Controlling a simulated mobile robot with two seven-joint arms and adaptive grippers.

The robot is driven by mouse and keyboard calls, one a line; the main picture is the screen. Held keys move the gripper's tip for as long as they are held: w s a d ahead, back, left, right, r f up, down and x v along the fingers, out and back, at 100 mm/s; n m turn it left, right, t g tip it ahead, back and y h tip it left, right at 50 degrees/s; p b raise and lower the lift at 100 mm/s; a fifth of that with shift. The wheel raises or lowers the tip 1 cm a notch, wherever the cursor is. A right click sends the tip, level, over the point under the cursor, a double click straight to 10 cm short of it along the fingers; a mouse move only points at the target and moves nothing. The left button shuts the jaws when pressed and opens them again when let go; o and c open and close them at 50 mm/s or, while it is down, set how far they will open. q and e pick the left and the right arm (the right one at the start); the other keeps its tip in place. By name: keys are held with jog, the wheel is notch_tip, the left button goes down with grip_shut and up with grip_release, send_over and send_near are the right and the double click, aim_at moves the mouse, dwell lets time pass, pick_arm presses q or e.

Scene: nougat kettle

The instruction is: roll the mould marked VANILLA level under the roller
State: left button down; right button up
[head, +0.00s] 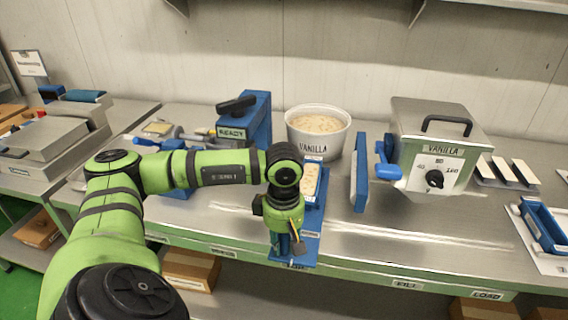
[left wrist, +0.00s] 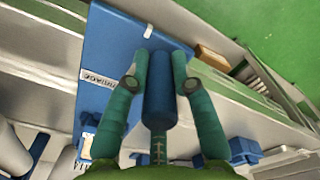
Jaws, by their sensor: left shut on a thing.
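My left gripper (head: 290,245) reaches down at the front edge of the bench. In the left wrist view its teal fingers (left wrist: 160,85) are shut on a blue cylindrical piece (left wrist: 159,95), apparently a handle. A blue board (head: 313,218) with a pale filled mould (head: 310,178) lies behind the gripper and extends to the bench front. The arm hides part of it, and I cannot read a mark on the mould. In the left wrist view a flat blue surface (left wrist: 125,45) carries a small label. I cannot clearly identify the roller. My right gripper is not in view.
A white tub marked VANILLA (head: 318,138) stands behind the mould. A blue stand marked READY (head: 258,118) is left of it. An upright blue plate (head: 360,172) and a metal kettle marked VANILLA (head: 432,140) are to the right. The bench front right of the board is clear.

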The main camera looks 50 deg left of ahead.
pick_arm(q)
jog(key=c, duration=1)
grip_release()
jog(key=shift+c, duration=0.2)
notch_tip(320, 180, up, 12)
